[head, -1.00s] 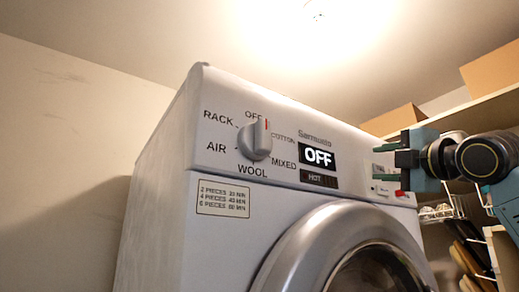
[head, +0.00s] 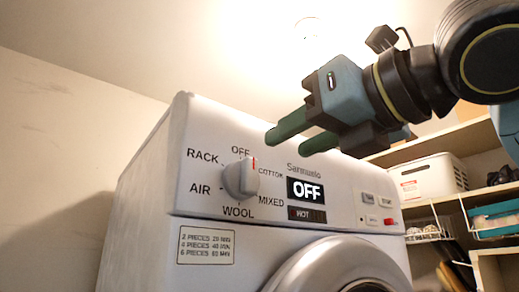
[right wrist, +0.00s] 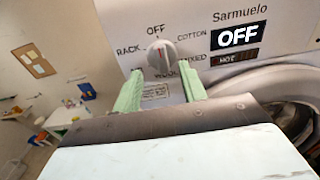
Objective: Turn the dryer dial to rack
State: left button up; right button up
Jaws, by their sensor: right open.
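The white dryer (head: 140,215) has a round light-grey dial (head: 241,178) on its panel, with labels OFF, COTTON, MIXED, WOOL, AIR and RACK (head: 202,156) around it. The dial's red mark points up, close to OFF. The display (head: 306,190) reads OFF. My right gripper (head: 286,141) is open and empty, up and right of the dial in the head view, its green fingers pointing left. In the right wrist view the dial (right wrist: 161,57) shows beyond and between the open fingertips (right wrist: 162,72), apart from them. My left gripper is out of view.
A white basket (head: 437,178) stands on a shelf at the right, with wire racks below. Small buttons, one red (head: 389,221), sit at the panel's right end. The round door (head: 330,262) is below. The space left of the dryer is free.

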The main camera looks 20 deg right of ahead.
aim_at(254, 161)
jog(key=p+x, duration=0.1)
jog(key=x, duration=0.7)
jog(key=shift+w+p, duration=0.1)
jog(key=shift+p, duration=0.3)
grip_shut()
